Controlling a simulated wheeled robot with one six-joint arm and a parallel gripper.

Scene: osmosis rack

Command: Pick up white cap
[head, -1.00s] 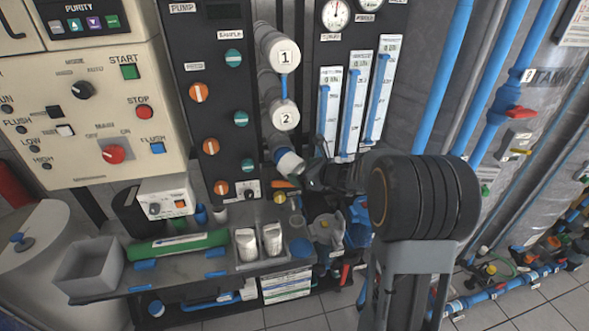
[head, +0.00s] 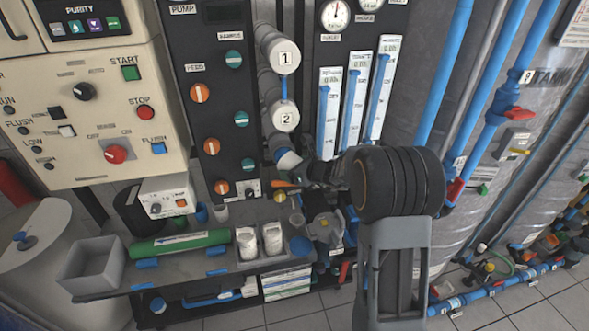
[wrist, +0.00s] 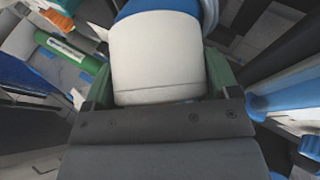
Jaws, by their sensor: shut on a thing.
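The white cap (wrist: 158,58) fills the upper middle of the wrist view, between the green fingers of my gripper (wrist: 160,75). My gripper is shut on it. A blue part (wrist: 150,8) shows directly behind the cap. In the head view, the white cap (head: 288,161) is at the lower end of the column of white housings, with blue above it. My gripper (head: 306,171) reaches it from the right there, small and dark against the rack. I cannot tell whether the cap is still fixed to the housing.
Numbered white housings (head: 283,57) stand above the cap. Flow meters (head: 354,100) are close to the right. Below is a bench with a green cylinder (head: 178,244), white bottles (head: 272,238) and a grey bin (head: 94,270). Blue pipes (head: 447,90) run at the right.

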